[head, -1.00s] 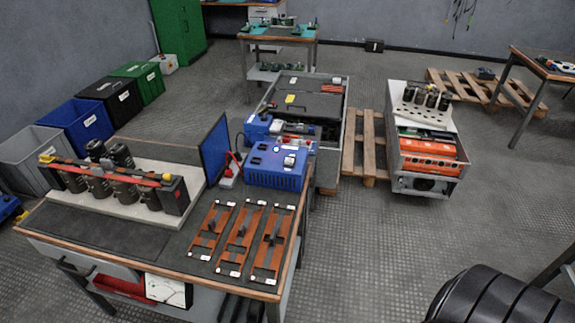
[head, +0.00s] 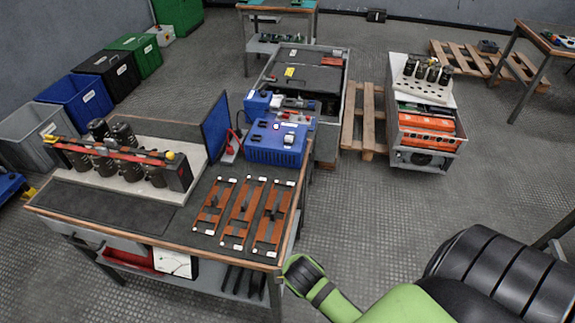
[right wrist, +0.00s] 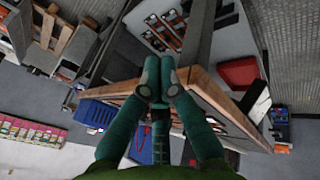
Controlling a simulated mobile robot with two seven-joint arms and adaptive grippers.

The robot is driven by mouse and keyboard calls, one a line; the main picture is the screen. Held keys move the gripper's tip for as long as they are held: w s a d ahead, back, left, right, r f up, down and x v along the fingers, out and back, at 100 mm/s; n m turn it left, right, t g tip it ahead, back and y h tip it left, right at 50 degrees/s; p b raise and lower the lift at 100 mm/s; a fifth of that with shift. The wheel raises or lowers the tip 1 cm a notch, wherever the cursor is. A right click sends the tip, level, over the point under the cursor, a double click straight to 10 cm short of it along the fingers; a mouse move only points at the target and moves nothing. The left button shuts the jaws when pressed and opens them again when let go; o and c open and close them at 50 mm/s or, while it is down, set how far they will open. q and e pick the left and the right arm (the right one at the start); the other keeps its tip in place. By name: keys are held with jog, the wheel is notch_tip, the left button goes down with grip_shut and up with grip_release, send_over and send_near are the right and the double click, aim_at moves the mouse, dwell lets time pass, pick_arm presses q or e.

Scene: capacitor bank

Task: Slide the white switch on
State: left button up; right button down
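A blue box (head: 262,153) stands at the back right of the near workbench (head: 110,207). A small white piece (head: 289,139) shows on its top, probably the white switch; its position is too small to read. My right arm (head: 330,297) reaches in from the lower right, in front of the bench's right corner and well apart from the box. In the right wrist view, my right gripper (right wrist: 159,68) has its two fingers together, with nothing seen between them. The blue item (right wrist: 97,113) at the left there cannot be identified surely. My left gripper is out of view.
Several orange-brown holders (head: 241,212) lie on the bench before the blue box. A blue upright panel (head: 215,126) and a white board (head: 130,182) with dark capacitors stand left of it. Floor right of the bench is open up to a pallet (head: 362,122).

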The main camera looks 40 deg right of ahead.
jog(key=w+d+r+n+h, duration=0.1)
jog(key=w+d+n, duration=0.1)
jog(key=w+n, duration=0.1)
jog(key=w+d+r+n+t+h, duration=0.1)
jog(key=w+d+r+n+h, duration=0.1)
jog(key=w, duration=0.4)
jog(key=w+d+r+n+t+h, duration=0.1)
jog(key=w+d+r+n, duration=0.1)
jog(key=w+d+n, duration=0.2)
jog(key=shift+w+n+h, duration=0.2)
jog(key=shift+n+h, duration=0.1)
jog(key=shift+h, duration=0.1)
jog(key=w+d+r+n+t+h, duration=0.2)
jog(key=w+r+n+t+h, duration=0.1)
jog(key=w+r+n, duration=0.4)
jog(key=w+n, duration=0.3)
jog(key=shift+d+p, duration=0.15)
jog(key=shift+p, duration=0.25)
